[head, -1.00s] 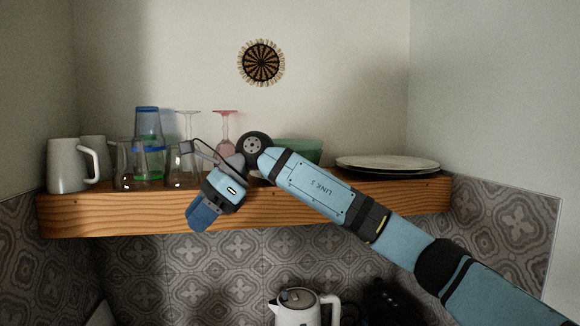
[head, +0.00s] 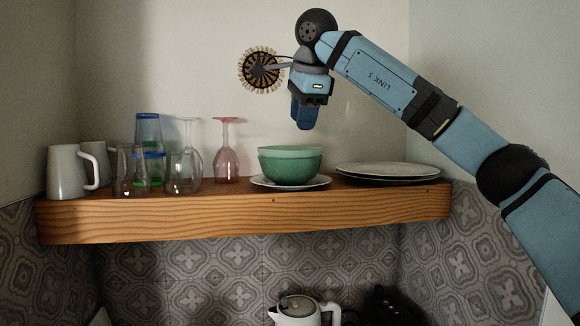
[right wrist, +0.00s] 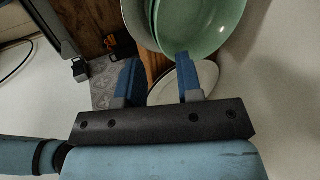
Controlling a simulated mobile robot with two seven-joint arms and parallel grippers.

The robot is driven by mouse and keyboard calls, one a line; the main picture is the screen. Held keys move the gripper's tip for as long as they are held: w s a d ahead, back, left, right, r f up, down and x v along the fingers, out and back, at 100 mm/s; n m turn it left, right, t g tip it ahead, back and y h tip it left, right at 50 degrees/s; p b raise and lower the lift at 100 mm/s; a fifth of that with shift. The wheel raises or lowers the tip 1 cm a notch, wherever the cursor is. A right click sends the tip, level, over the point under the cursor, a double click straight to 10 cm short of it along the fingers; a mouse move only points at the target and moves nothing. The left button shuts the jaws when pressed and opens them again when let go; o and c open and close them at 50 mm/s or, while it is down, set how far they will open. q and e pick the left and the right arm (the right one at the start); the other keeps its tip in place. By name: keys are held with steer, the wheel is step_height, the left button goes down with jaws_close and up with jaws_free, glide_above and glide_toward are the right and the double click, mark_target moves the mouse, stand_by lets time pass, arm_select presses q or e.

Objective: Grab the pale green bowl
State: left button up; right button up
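The pale green bowl (head: 290,152) sits nested in a darker green bowl (head: 290,171) on a white plate (head: 257,181) on the shelf. In the right wrist view, the pale green bowl (right wrist: 205,22) is beyond the fingertips, cut by the top edge. My right gripper (head: 304,122) hangs above the bowls, fingers pointing down, apart from them. In the right wrist view, the right gripper (right wrist: 157,72) has its two blue fingers spread with nothing between them. My left gripper is in neither view.
The wooden shelf (head: 240,220) holds a grey mug (head: 66,172), several glasses and an upturned pink glass (head: 226,160) left of the bowls. Flat plates (head: 388,171) lie to the right. A white kettle (head: 297,311) stands below. A woven disc (head: 262,70) hangs on the wall.

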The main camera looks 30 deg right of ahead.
mark_target(299, 151)
steer(key=x, duration=0.2)
steer(key=p+x, duration=0.1)
steer(key=x, duration=0.2)
steer(key=p+x, duration=0.1)
steer(key=x, duration=0.1)
steer(key=shift+d+f, duration=0.25)
steer(key=shift+d, duration=0.1)
steer(key=shift+a, duration=0.15)
steer(key=shift+c, duration=0.2)
steer(key=shift+s, duration=0.1)
jaws_close()
stand_by(0.7)
